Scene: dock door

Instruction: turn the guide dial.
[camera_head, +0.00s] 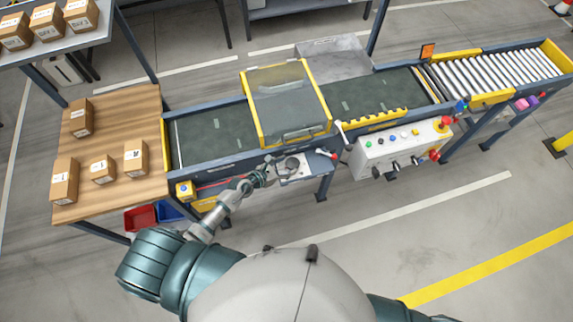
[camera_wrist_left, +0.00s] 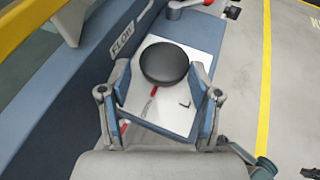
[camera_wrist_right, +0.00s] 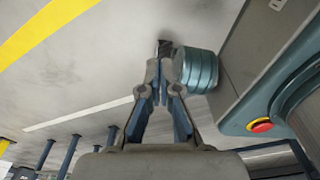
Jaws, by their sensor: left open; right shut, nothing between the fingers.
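The guide dial, a round black knob (camera_wrist_left: 165,64) on a white plate (camera_wrist_left: 185,105), shows between the fingers of my left gripper (camera_wrist_left: 162,95) in the left wrist view. The left fingers are open on either side of the knob; I cannot tell whether they touch it. A red line and a black mark show on the plate. In the head view the left gripper (camera_head: 272,170) is at the dial plate (camera_head: 298,172) on the conveyor's front side. My right gripper (camera_wrist_right: 160,95) is shut and empty in the right wrist view, over bare floor and away from the dial.
A yellow-framed clear guard (camera_head: 287,105) stands over the conveyor belt (camera_head: 210,135) behind the dial. A control box (camera_head: 400,148) with buttons stands to the right. A wooden table (camera_head: 125,115) with several boxes is at left. A red bin (camera_head: 141,217) sits below it.

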